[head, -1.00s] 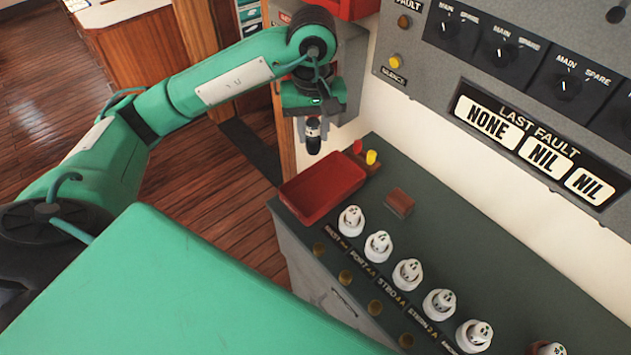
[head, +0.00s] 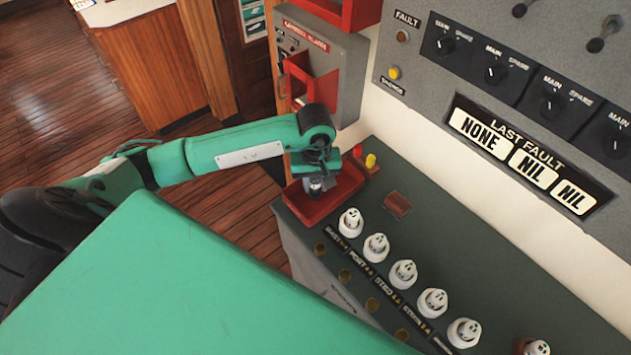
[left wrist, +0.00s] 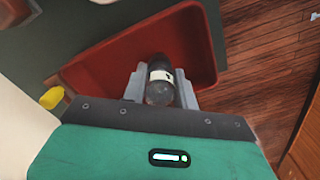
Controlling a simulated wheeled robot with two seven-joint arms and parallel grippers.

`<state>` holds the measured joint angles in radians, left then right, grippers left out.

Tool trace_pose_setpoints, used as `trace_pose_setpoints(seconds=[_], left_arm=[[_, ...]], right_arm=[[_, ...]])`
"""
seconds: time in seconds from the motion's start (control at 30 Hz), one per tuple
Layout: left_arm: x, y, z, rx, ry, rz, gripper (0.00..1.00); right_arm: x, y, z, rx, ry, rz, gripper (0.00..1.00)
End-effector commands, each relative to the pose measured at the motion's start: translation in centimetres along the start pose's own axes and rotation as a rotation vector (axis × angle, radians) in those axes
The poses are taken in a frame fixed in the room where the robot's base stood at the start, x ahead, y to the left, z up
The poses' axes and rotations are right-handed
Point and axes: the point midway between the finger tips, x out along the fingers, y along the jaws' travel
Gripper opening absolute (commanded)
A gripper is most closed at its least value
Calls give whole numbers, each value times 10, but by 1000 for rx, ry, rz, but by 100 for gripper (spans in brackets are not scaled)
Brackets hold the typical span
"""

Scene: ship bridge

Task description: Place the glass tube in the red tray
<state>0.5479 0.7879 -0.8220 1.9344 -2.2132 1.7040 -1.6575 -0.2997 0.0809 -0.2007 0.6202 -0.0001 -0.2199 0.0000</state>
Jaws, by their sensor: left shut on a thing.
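The red tray (head: 345,191) lies at the far left end of the dark green counter in the head view. My left gripper (head: 318,188) is over the tray, pointing down. In the left wrist view my left gripper (left wrist: 160,88) is shut on the glass tube (left wrist: 160,80), a dark tube with a white band. The tube sits between the fingers, with the red tray (left wrist: 110,68) behind it. I cannot tell whether the tube touches the tray floor. In the head view the arm and gripper mostly hide the tube. My right gripper is not in view.
Several white fittings (head: 376,247) stand in a row along the counter (head: 450,265). A small red-brown block (head: 397,206) lies behind them. A yellow-topped piece (head: 370,161) stands beside the tray. A grey alarm box (head: 335,75) is on the wall behind.

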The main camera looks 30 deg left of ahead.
Motion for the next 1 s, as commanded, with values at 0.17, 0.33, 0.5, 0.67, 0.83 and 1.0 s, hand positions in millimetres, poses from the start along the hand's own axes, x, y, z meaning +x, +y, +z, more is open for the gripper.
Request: trace_pose_setpoints(seconds=[0.17,0.33,0.5,0.67,0.83,1.0], left_arm=[[11,0,0,2,0,0,7],[11,0,0,2,1,0,7],[13,0,0,1,1,0,35],[13,0,0,1,1,0,51],[13,0,0,1,1,0,51],[8,0,0,1,0,1,51]], right_arm=[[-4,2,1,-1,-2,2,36],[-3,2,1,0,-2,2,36],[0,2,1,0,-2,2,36],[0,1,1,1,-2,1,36],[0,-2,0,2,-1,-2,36],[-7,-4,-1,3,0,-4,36]])
